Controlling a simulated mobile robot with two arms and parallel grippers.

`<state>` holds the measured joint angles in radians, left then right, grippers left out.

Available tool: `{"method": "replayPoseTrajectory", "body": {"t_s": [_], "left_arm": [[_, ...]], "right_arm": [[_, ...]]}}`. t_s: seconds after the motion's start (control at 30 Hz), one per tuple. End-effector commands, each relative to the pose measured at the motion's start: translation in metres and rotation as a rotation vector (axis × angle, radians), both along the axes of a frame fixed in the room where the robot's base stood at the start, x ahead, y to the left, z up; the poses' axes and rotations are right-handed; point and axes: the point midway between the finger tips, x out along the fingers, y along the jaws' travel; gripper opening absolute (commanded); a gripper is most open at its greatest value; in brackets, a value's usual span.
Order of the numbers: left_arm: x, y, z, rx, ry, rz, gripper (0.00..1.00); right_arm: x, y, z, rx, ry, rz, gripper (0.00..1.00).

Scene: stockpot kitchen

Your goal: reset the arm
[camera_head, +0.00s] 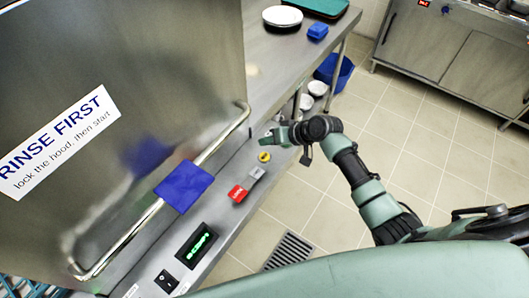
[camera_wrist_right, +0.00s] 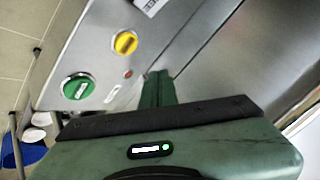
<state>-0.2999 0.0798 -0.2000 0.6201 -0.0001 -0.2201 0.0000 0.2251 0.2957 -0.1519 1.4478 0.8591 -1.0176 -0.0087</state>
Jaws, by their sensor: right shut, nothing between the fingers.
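My right arm comes in from the right in the head view. My right gripper (camera_head: 270,135) is beside the front control strip of a steel dishwasher, near the right end of the hood's handle. In the right wrist view the fingers of my right gripper (camera_wrist_right: 158,85) are shut together with nothing between them. They point toward the panel beside a yellow button (camera_wrist_right: 125,43) and a green knob (camera_wrist_right: 78,88). Whether the fingertips touch the machine I cannot tell. My left gripper is not in view.
The steel hood (camera_head: 120,90) has a bar handle (camera_head: 236,124) with a blue pad (camera_head: 184,187). A red switch (camera_head: 238,193) and a green-lit display (camera_head: 197,245) sit on the panel. A counter (camera_head: 265,60) holds plates (camera_head: 283,17). Tiled floor (camera_head: 400,135) is open at right.

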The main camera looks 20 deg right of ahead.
Motion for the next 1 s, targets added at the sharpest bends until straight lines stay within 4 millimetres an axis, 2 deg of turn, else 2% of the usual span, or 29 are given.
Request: {"method": "replayPoseTrajectory", "body": {"t_s": [0.77, 0.87, 0.97, 1.0], "left_arm": [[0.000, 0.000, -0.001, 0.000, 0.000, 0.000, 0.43], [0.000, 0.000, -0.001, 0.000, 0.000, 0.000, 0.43], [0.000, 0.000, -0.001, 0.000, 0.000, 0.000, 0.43], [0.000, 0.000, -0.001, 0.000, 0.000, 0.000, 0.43]], "right_arm": [[-0.003, 0.001, -0.002, -0.004, 0.002, 0.003, 0.00], [-0.022, 0.008, -0.009, -0.034, 0.013, 0.032, 0.00], [-0.065, 0.019, -0.020, -0.108, 0.038, 0.088, 0.00], [-0.088, 0.023, -0.023, -0.147, 0.050, 0.112, 0.00]]}}
